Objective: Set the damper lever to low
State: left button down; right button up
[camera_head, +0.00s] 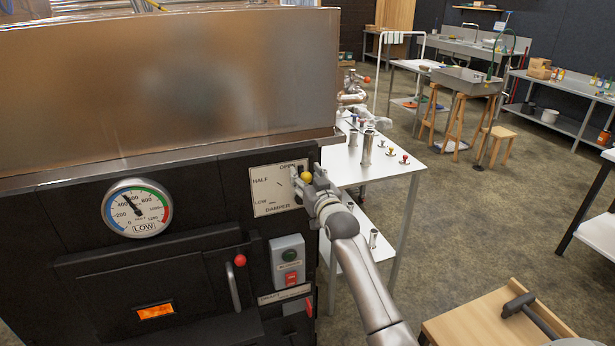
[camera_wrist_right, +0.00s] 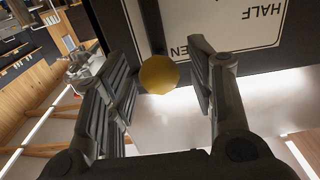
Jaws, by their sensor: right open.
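The damper plate (camera_head: 275,189) on the dark evaporator front is marked OPEN, HALF and LOW. The yellow knob (camera_head: 306,177) of the damper lever is at the plate's right edge, near the OPEN mark. My right gripper (camera_head: 309,180) is at the knob and partly hides the lever. In the right wrist view, the yellow knob (camera_wrist_right: 158,74) sits between the open fingers (camera_wrist_right: 160,62), with gaps on both sides. The lever's dark rod runs up beside the lettering. My left gripper is not in view.
A round gauge (camera_head: 137,208) labelled LOW is left of the plate. A white table (camera_head: 372,165) stands close behind my right gripper.

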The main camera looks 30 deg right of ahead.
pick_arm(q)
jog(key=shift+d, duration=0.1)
pick_arm(e)
grip_shut()
dwell(0.4)
